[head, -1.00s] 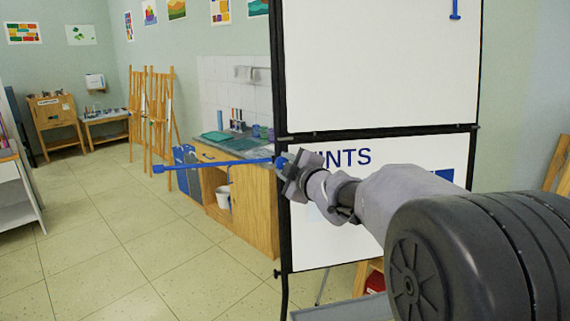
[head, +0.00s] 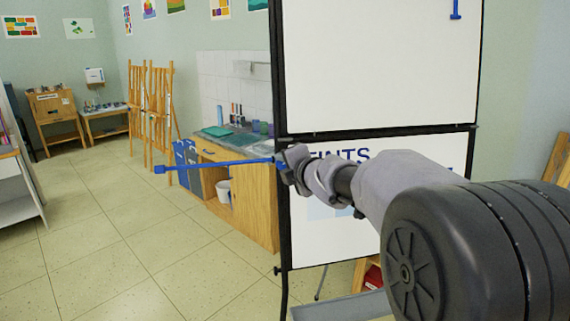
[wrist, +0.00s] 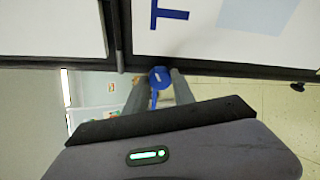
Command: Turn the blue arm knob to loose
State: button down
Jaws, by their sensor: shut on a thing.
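The blue arm (head: 215,165) sticks out to the left from the black frame of the white board, with a small block at its far end. Its round blue knob (wrist: 160,75) shows in the wrist view beside the board frame, with a pale mark on its face. My gripper (wrist: 158,82) is shut on the knob, one grey finger on each side of it. In the head view my gripper (head: 284,163) is at the board's left edge, where the blue arm begins. The knob is mostly hidden there by the gripper.
The white board (head: 376,65) in its black frame (head: 278,90) stands close beside my arm. A wooden cabinet (head: 255,205) with a counter is behind it. Easels (head: 150,115) stand further back. The tiled floor (head: 110,240) to the left is clear.

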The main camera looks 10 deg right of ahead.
jog(key=shift+n, duration=0.3)
dwell(0.4)
jog(key=c, duration=1.1)
grip_release()
jog(key=shift+o, duration=0.2)
jog(key=p+v, duration=0.4)
jog(key=v, duration=1.3)
jog(key=shift+s+r, duration=0.15)
jog(key=shift+r, duration=0.05)
